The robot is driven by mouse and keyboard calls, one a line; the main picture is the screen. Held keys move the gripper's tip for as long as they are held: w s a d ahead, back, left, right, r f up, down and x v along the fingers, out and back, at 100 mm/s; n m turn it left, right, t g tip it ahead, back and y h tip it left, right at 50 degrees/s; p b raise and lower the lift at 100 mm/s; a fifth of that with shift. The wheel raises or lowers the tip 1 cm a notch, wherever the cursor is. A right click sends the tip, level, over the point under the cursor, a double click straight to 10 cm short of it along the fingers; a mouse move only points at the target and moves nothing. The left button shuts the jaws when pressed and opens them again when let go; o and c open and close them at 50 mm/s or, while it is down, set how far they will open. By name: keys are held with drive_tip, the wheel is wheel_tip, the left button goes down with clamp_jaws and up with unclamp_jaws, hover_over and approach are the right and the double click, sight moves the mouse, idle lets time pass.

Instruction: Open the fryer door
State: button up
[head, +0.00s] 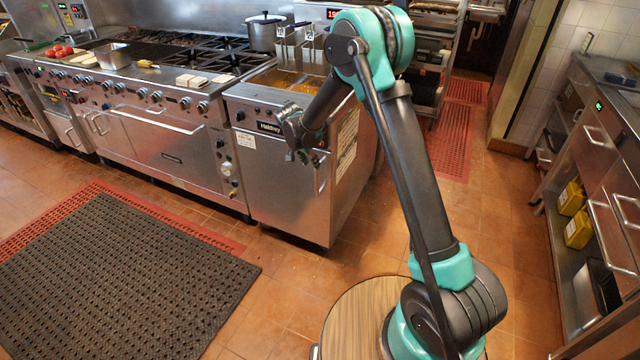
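The fryer (268,185) is a stainless steel unit in the middle of the view, with a dark label and a knob on its upper front. Its flat front door faces me and looks closed. A thin upright handle (321,184) seems to sit near the door's right edge, partly hidden by my gripper. My gripper (306,159) is in front of the door's upper right part, with its fingers seen apart and nothing between them. I cannot tell whether it touches the door or the handle.
A long range (165,140) stands left of the fryer. Baskets (290,52) sit over the fryer's oil, with a pot (265,32) behind. A dark mat (115,275) lies on the tiled floor at left. Steel drawers (605,190) line the right side. Floor before the fryer is clear.

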drive_tip(key=x, duration=1.5)
drive_tip(key=shift+s, duration=0.1)
drive_tip(key=shift+c, duration=0.6)
drive_tip(key=shift+r, duration=0.1)
clamp_jaws()
drive_tip(key=shift+a, duration=0.1)
